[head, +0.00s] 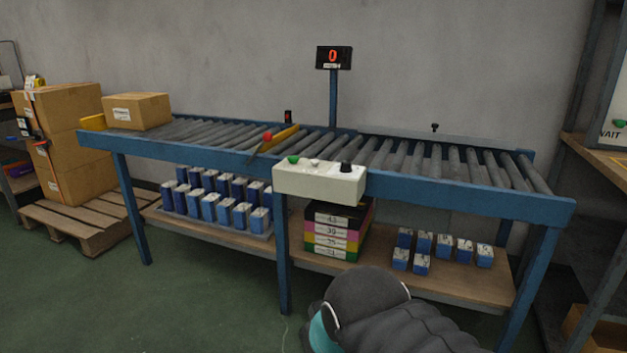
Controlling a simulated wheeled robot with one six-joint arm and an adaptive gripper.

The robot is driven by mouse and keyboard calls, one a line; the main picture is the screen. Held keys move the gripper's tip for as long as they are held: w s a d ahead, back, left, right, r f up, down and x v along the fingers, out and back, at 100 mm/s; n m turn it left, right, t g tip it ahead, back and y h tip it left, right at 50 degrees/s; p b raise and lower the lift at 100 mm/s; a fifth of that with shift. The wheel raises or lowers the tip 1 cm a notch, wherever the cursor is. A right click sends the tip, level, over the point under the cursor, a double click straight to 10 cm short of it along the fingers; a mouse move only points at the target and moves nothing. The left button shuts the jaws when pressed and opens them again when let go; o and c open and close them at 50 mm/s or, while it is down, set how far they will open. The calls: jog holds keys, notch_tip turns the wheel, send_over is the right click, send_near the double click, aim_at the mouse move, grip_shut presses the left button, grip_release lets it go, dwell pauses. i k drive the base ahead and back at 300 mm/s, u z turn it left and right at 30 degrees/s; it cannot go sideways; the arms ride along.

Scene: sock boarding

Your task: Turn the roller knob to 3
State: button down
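The black roller knob (346,168) sits at the right end of the white control box (318,186), on the front rail of the roller conveyor. Its pointer and scale are too small to read. A green button (293,160) is at the box's left end, with a small pale control (315,162) between. The display (333,57) on a post behind the conveyor reads a red 0. Dark, rounded parts of my arm show at the bottom, in front of and below the box. My gripper's fingers cannot be seen, and nothing of mine appears to touch the knob.
The blue-framed conveyor (455,190) spans the view, with a carton (138,110) on its left end and a red-tipped lever (267,137) left of the box. Blue packs and stacked coloured boxes (338,230) fill the shelf below. Green floor (210,300) in front is clear.

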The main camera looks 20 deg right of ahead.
aim_at(346, 166)
jog(key=u, duration=0.1)
jog(key=k, duration=1)
jog(key=z, duration=1)
jog(key=i, duration=1.35)
jog(key=u, duration=0.6)
